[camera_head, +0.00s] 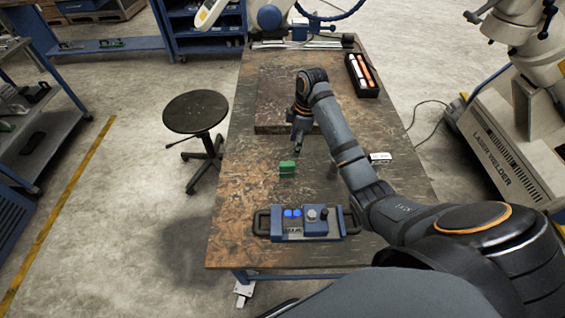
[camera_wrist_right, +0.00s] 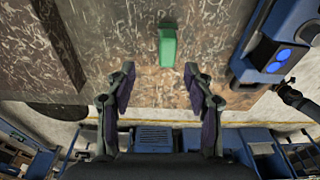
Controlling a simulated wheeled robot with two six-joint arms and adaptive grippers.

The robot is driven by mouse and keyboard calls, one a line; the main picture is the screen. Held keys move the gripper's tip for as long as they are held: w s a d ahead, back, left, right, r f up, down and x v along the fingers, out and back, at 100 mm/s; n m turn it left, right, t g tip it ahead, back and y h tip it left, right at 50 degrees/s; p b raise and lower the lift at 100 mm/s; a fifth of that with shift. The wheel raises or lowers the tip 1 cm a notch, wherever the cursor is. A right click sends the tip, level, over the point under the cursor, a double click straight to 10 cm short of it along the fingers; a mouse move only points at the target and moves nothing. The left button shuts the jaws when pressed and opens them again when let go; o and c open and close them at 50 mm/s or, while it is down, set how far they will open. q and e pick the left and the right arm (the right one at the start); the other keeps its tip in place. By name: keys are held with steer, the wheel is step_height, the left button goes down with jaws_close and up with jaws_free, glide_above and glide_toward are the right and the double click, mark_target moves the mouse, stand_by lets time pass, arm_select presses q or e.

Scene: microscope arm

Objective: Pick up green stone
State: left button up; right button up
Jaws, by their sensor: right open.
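The green stone (camera_head: 287,168) is a small green block on the worn brown table (camera_head: 235,220), a little behind the blue control box. It also shows in the right wrist view (camera_wrist_right: 167,47), at the top middle, beyond the fingertips and roughly in line with the gap between them. My right gripper (camera_head: 298,148) hangs above the table, close to the stone in the head view and apart from it. In the right wrist view its two fingers (camera_wrist_right: 160,85) are spread with nothing between them. My left gripper is out of view.
A blue control box (camera_head: 302,224) with handles and buttons stands near the table's front edge. A dark slab (camera_head: 270,95) lies behind the stone. A black tray (camera_head: 363,75) with sticks is at the back right. A small white-labelled object (camera_head: 380,157) lies right of my forearm.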

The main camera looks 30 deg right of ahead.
mark_target(287, 163)
steer(key=f, duration=0.3)
steer(key=shift+s+a+f+p, duration=0.35)
steer(key=shift+f, duration=0.05)
steer(key=shift+w+a+f+p, duration=0.1)
steer(key=shift+a+f+p, duration=0.2)
steer(key=shift+f, duration=0.3)
steer(key=shift+w+a+f+p, duration=0.15)
steer(key=shift+a+f, duration=0.15)
steer(key=shift+f, duration=0.25)
steer(key=f, duration=0.1)
steer(key=a+f, duration=0.1)
steer(key=shift+s+f, duration=0.1)
steer(key=shift+f, duration=0.25)
steer(key=shift+f+p, duration=0.3)
steer(key=shift+f, duration=0.2)
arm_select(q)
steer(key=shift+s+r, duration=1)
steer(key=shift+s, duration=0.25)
arm_select(e)
jaws_close()
